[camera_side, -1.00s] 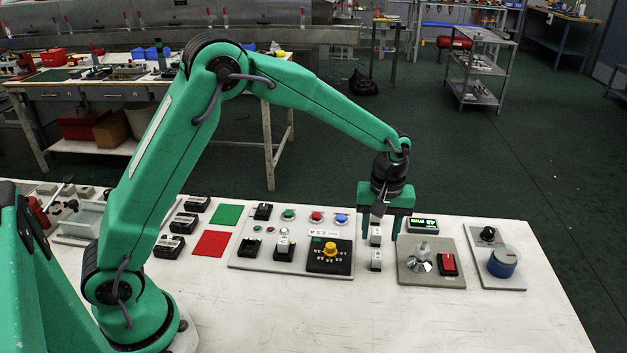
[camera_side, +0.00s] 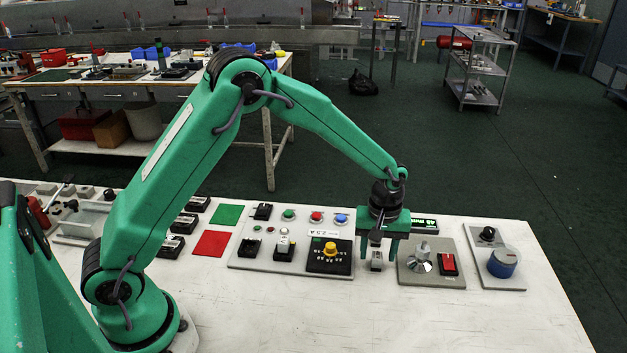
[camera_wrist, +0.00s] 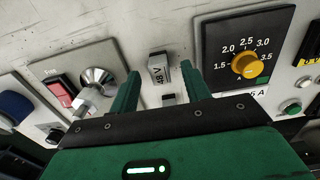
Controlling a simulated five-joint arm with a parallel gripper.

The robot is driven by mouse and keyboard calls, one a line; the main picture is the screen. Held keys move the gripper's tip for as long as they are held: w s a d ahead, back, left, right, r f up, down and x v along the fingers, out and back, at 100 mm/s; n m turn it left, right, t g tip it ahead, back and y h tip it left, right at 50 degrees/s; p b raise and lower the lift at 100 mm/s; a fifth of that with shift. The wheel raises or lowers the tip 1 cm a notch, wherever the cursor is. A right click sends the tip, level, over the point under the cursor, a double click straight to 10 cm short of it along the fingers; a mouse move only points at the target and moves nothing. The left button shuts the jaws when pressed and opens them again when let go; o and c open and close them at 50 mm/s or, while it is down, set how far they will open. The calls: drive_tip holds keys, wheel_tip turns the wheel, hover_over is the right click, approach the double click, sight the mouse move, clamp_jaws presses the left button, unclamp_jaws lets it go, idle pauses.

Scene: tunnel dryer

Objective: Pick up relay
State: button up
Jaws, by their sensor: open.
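In the wrist view my gripper (camera_wrist: 160,80) has one finger on either side of the line to the marked block. Contact cannot be made out.
A black dial box (camera_side: 329,257) with a yellow knob stands close left. A grey plate (camera_side: 432,276) with a metal knob and red switch is close right. The bench (camera_side: 400,320) is clear in front.

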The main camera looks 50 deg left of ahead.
drive_tip(key=shift+f, duration=0.95)
clamp_jaws()
